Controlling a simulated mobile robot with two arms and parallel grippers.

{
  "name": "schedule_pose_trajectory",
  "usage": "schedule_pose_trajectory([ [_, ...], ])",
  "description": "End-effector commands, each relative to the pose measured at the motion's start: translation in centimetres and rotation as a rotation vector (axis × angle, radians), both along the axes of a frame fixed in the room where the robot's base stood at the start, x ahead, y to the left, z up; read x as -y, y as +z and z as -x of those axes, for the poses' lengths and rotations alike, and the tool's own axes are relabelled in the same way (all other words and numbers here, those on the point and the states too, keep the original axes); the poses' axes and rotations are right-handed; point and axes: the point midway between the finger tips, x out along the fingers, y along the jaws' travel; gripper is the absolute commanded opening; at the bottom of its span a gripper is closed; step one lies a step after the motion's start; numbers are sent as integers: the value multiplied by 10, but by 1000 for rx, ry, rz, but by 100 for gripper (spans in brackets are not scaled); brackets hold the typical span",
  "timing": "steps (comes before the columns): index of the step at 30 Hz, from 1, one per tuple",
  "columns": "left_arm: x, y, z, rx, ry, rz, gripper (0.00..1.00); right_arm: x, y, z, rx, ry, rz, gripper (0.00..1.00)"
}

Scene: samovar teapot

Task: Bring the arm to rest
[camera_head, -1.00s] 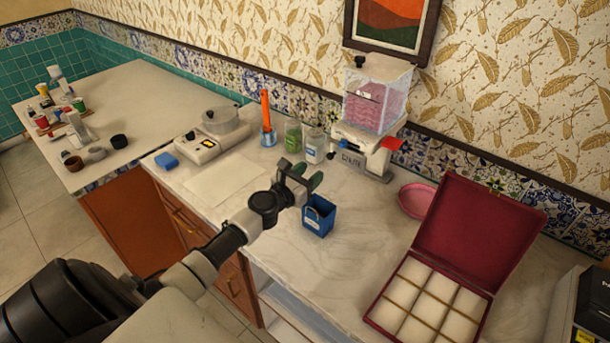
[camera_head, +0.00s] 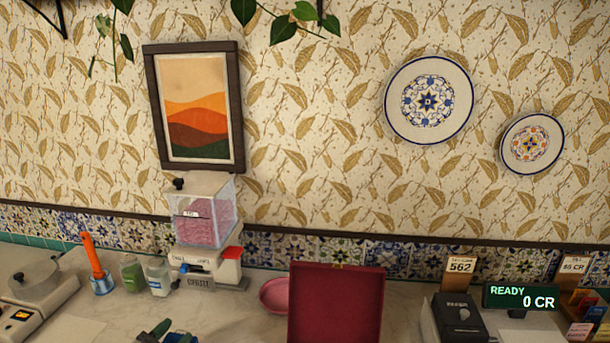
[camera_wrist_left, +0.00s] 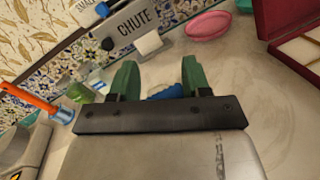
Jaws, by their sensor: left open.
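I cannot tell from these views whether the fingers touch the box. My right gripper is in neither view.
The chute dispenser (camera_head: 207,235) with pink contents stands against the wall. A pink dish (camera_head: 274,296) and an open red case (camera_head: 335,305) are to its right. Bottles (camera_head: 158,275) and an orange-handled tool (camera_head: 95,265) are left. A till (camera_head: 460,318) stands at right.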

Motion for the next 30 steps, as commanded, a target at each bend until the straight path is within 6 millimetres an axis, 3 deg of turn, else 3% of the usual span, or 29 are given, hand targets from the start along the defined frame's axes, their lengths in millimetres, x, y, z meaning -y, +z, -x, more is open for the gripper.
schedule_pose_trajectory([
  [1,31,-7,18,18,-100,-147,48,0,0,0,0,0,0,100],
  [3,70,-17,46,62,-253,-393,48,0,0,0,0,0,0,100],
  [6,115,-32,89,138,-463,-745,48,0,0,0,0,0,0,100],
  [9,144,-47,131,214,-661,-1083,48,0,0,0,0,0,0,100],
  [12,158,-60,173,277,-856,-1400,48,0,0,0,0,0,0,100],
  [18,152,-69,232,320,-1173,-1853,48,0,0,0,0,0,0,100],
  [30,115,-55,297,234,-1595,-2221,48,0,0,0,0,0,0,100],
])
